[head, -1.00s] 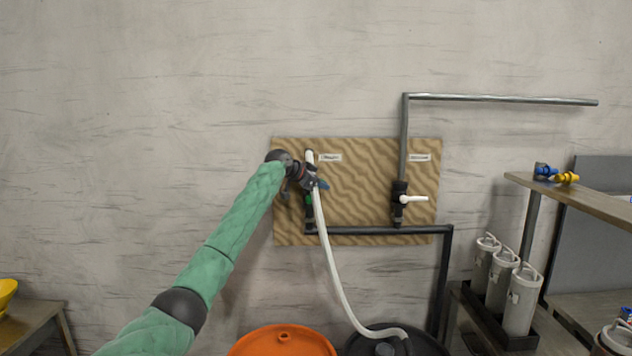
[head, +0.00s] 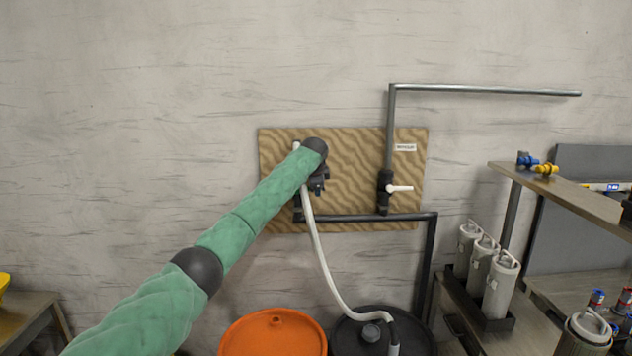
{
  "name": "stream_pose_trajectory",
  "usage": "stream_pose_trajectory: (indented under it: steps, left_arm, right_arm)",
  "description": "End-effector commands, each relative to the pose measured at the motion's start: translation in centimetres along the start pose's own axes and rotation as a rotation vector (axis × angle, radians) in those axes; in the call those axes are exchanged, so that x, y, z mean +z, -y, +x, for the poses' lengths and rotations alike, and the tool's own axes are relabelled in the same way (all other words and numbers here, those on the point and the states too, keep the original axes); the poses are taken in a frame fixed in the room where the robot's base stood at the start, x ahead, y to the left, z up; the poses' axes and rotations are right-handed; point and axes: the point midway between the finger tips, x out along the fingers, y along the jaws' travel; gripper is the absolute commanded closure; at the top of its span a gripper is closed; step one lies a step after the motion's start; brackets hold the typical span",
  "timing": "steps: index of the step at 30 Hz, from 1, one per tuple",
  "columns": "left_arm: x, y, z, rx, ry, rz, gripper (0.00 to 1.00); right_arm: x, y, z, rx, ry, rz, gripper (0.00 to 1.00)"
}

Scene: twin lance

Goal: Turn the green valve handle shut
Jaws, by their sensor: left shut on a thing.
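My left gripper (head: 318,183) is at the left valve on the wooden board (head: 345,180), shut on the valve's handle. My green-sleeved arm and dark wrist cover most of that valve, so the green handle and its angle are hidden. Below the gripper, the dark lower part of the left valve (head: 298,214) joins the black pipe (head: 350,217). A second valve (head: 385,190) on the right of the board has a white handle (head: 400,188) pointing sideways to the right. My right gripper is not in view.
A white hose (head: 318,250) hangs from the left valve to a black drum (head: 350,340). An orange drum (head: 275,335) stands beside it. A shelf (head: 560,190) with blue and yellow fittings and several grey canisters (head: 500,285) are at the right.

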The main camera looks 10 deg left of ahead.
Motion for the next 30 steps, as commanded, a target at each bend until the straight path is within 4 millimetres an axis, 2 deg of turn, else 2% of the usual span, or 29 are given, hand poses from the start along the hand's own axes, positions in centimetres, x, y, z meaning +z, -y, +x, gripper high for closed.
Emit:
stream_pose_trajectory:
  steps: [4,12,24,25,30]
  left_arm:
    - [-0.1,-0.1,0.1,-0.002,0.052,0.037,1.0]
    - [0.0,-0.3,0.6,-0.002,0.095,0.064,1.0]
    - [0.0,-0.4,0.6,-0.002,0.099,0.068,1.0]
    - [0.0,-0.4,0.7,-0.002,0.098,0.068,0.81]
    - [0.0,-0.5,0.7,-0.001,0.099,0.068,0.79]
  right_arm:
    - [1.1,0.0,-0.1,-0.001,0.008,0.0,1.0]
    - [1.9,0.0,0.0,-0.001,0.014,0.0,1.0]
    - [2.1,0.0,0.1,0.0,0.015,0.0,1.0]
    - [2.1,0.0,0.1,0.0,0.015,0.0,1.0]
    - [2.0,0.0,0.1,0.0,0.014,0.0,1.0]
